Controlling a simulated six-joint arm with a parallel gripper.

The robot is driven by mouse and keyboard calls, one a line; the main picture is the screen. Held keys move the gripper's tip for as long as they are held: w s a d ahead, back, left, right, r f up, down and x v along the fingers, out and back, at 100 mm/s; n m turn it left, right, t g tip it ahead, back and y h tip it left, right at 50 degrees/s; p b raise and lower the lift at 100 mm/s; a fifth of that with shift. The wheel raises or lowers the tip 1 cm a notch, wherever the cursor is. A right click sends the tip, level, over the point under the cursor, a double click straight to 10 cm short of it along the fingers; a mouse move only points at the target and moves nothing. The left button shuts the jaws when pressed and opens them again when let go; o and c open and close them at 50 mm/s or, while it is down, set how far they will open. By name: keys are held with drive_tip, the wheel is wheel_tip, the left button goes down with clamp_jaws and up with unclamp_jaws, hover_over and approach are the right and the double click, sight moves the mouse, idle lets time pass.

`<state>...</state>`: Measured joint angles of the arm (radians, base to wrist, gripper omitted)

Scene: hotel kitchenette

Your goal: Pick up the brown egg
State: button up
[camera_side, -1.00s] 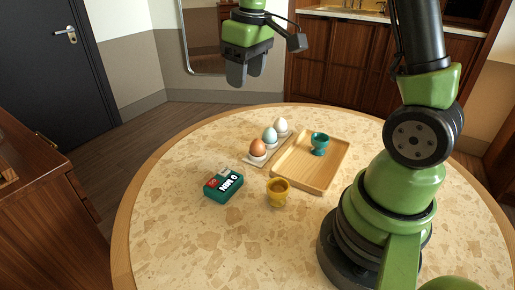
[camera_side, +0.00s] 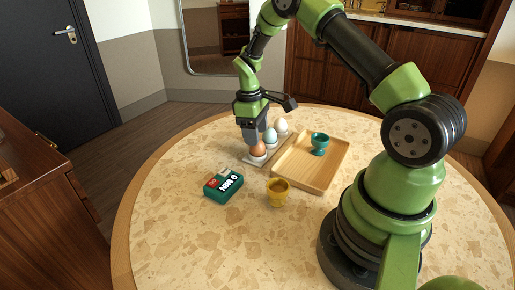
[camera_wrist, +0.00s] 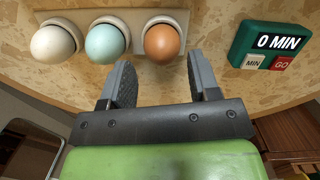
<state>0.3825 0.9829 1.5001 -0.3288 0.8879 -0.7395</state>
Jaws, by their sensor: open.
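The brown egg (camera_side: 258,150) sits at the near end of a pale egg holder (camera_side: 247,161), beside a pale blue egg (camera_side: 270,136) and a white egg (camera_side: 281,125). In the wrist view the brown egg (camera_wrist: 162,42) is the rightmost of the three. My gripper (camera_side: 252,140) is low over the brown egg in the side view and hides part of its top. In the wrist view my gripper (camera_wrist: 160,75) has its two fingers apart with nothing between them, and the egg shows just beyond the fingertips.
A teal timer (camera_side: 223,185) reading 0 MIN lies on the round table left of a yellow cup (camera_side: 278,192). A wooden tray (camera_side: 291,176) with a teal egg cup (camera_side: 319,144) is right of the holder. The table front is clear.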

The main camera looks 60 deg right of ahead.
sight(257, 148)
drive_tip(key=f, duration=0.4)
drive_tip(key=shift+s, duration=0.2)
drive_tip(key=shift+r, duration=0.1)
drive_tip(key=c, duration=0.4)
